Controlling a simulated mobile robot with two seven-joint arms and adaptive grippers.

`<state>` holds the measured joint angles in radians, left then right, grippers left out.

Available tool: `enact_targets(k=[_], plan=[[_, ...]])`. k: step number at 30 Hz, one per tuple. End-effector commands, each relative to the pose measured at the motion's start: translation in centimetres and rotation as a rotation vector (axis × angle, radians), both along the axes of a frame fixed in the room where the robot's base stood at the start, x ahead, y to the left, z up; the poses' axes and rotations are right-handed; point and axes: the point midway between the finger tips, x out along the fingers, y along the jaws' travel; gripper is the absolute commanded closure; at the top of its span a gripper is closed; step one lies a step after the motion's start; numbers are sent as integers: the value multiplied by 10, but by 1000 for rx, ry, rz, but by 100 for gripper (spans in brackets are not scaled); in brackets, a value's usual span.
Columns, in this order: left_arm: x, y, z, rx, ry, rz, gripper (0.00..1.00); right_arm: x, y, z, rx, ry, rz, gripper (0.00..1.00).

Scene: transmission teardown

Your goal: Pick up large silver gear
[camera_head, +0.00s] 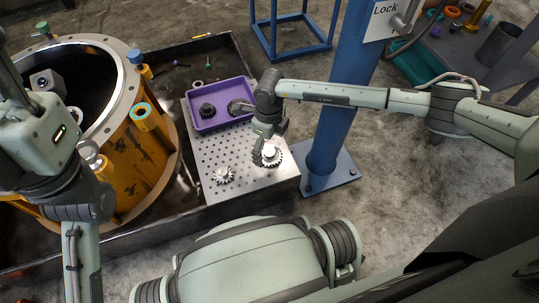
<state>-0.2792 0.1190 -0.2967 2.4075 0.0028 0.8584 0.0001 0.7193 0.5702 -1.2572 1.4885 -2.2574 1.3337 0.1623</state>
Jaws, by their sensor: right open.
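The large silver gear (273,157) lies flat on the perforated metal plate (205,160), near its right edge. My right gripper (261,158) is open and low over the gear's left side. Its fingers partly cover the gear, and I cannot tell whether they touch it. A smaller silver gear (223,175) lies on the same plate to the left. My left arm comes in at the left edge, and its gripper fingers are not in view.
A purple tray (222,122) with dark parts sits at the plate's back. A large orange housing (150,160) stands at the left. A blue post (340,90) rises close behind my right forearm. Bare concrete floor lies to the right.

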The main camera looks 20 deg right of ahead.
Motion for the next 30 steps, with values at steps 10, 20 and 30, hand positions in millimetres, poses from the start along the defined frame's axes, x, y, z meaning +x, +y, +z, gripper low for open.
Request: enact_targets(k=[10,20,30], plan=[[2,-2,2,20,-27,-1,60,0,0,-26,0,0,1,11],[1,-2,1,20,-24,-1,60,0,0,-26,-1,1,0,46],[2,-2,1,19,-23,-1,60,0,0,-26,-1,1,0,88]])
